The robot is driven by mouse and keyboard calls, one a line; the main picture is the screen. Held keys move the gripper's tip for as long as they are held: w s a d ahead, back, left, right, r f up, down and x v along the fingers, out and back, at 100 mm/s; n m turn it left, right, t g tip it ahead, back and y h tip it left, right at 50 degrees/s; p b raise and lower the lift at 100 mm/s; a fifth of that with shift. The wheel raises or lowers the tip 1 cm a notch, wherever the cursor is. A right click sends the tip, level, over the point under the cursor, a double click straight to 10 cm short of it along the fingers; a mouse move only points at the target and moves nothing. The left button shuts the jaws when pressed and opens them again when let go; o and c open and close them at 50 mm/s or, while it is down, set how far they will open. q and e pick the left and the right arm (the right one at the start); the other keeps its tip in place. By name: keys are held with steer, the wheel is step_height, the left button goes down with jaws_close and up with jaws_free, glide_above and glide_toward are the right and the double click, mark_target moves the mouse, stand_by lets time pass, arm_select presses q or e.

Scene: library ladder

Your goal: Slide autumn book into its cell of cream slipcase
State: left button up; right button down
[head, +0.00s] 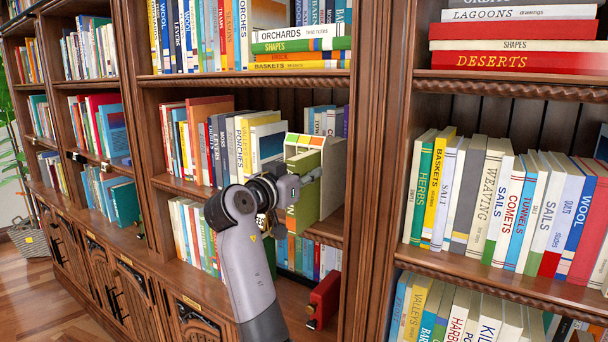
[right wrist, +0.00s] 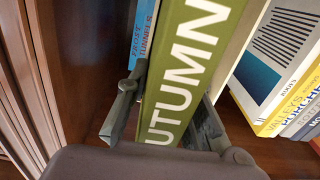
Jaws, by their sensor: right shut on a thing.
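The autumn book (head: 302,207) is olive green. In the right wrist view its spine (right wrist: 185,75) shows large white letters reading "UTUMN", with the first letter hidden. My right gripper (head: 284,192) is shut on the book, one finger on each side of the spine. My left gripper is not in view.
Upright books (head: 232,140) fill the shelf left of the slipcase. A wooden upright (head: 372,150) stands close on its right. A red object (head: 323,300) juts out below. In the right wrist view, blue books (right wrist: 144,35) and a white-and-blue cover (right wrist: 272,55) flank the autumn book.

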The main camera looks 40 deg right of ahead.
steer(key=shift+w+d+r, duration=0.15)
steer(key=shift+w+d, duration=0.1)
steer(key=shift+d, duration=0.3)
steer(key=c, duration=1.5)
jaws_free()
steer(key=shift+o, duration=0.9)
steer(key=shift+d, duration=0.1)
steer(key=v, duration=1.2)
steer(key=shift+s, duration=0.1)
steer(key=shift+c, duration=0.2)
